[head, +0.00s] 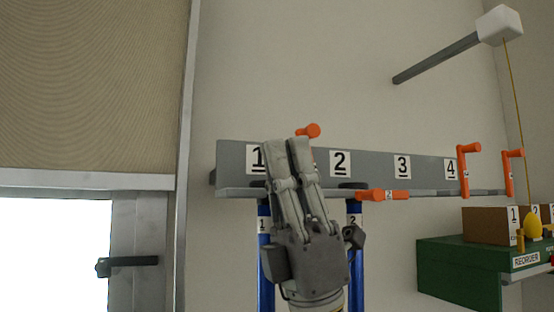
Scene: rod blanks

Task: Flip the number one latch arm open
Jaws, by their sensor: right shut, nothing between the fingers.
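A grey wall rack (375,165) carries number plates 1 to 4. By plate 1 (256,159), an orange knob (308,130) shows above the rack, just right of my right gripper's fingertips. It looks like the top of the number one latch arm, raised; the rest is mostly hidden behind my fingers. My right gripper (286,143) points up in front of the rack between plates 1 and 2, shut and empty. I cannot tell whether it touches the knob. The orange latch arm marked 2 (383,195) lies flat along the rack's lower edge. My left gripper is not in view.
Blue rods marked 1 (263,250) and 2 (355,222) hang below the rack beside my right gripper. Two orange latch arms (465,162) (510,173) stand upright farther right. A green box (455,268) bears a cardboard box (487,226). A pull cord with a yellow bulb (533,224) hangs at right.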

